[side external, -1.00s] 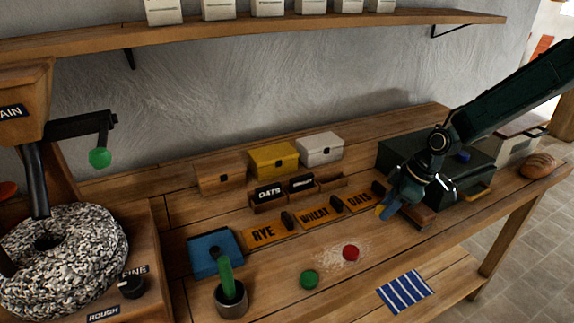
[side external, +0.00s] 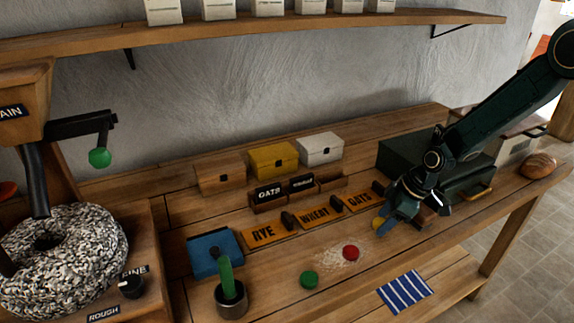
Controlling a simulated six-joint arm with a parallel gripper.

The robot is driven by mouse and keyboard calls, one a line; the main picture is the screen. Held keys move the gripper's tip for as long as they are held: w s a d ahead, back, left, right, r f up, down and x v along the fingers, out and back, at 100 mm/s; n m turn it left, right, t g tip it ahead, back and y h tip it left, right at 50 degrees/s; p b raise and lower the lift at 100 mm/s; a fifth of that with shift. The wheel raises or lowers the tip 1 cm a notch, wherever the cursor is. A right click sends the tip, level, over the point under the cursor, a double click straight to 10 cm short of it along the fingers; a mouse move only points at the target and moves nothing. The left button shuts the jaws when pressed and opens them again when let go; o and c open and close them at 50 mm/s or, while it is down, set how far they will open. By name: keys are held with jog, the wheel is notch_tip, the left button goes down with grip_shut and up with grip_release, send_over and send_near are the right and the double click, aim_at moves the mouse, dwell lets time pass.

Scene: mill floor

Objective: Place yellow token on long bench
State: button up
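The yellow token (side external: 378,223) shows at the tips of my gripper (side external: 384,225), partly covered by the blue fingers. My gripper points down and appears shut on the token. The token is at or just above the top of the long bench (side external: 400,250), right of the red token; I cannot tell whether it touches the wood.
A red token (side external: 351,253) lies on spilled flour, with a green token (side external: 309,280) to its left. Orange plates marked RYE, WHEAT and OATS (side external: 358,203) lie behind. A dark green case (side external: 400,158) stands behind my gripper. A striped cloth (side external: 405,291) lies lower, in front.

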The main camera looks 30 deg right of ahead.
jog(key=shift+r, duration=0.1)
jog(key=v, duration=1.2)
dwell(0.4)
jog(key=shift+r, duration=0.1)
dwell(0.4)
jog(key=s+a+r+m+t+h, duration=0.15)
jog(key=s+r+m, duration=0.25)
jog(key=s+r, duration=0.7)
jog(key=s+r+m+h, duration=0.1)
jog(key=s+m, duration=0.1)
jog(key=s, duration=0.5)
jog(key=s+r+m, duration=0.2)
jog(key=s+m, duration=0.1)
jog(key=s, duration=0.4)
jog(key=shift+s+a+r+t+h, duration=0.15)
jog(key=shift+a+r+t+h, duration=0.1)
jog(key=shift+t+h, duration=0.15)
